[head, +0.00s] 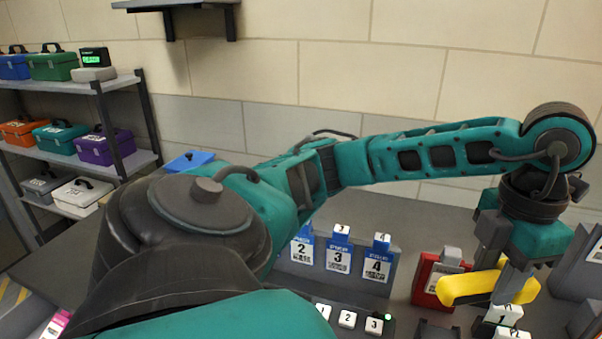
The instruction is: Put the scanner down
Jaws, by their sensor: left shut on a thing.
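My left arm reaches across the view from the lower left to the right side. My left gripper (505,284) points down at the right and is shut on a long yellow thing, which I take to be the scanner (463,290). It lies roughly level, with a rounded end showing on each side of the fingers. The fingers hide its middle, and I cannot tell whether it touches anything below. A red holder (422,289) with a grey part and a white label stands just left of and behind it. My right gripper is not in view.
Blue-topped number cards (338,262) stand behind a dark strip with white numbered keys (347,319) and a green light. White numbered blocks (503,315) sit below the gripper. Grey boxes (588,265) stand at the right edge. A shelf (128,82) with several toolboxes is at the left.

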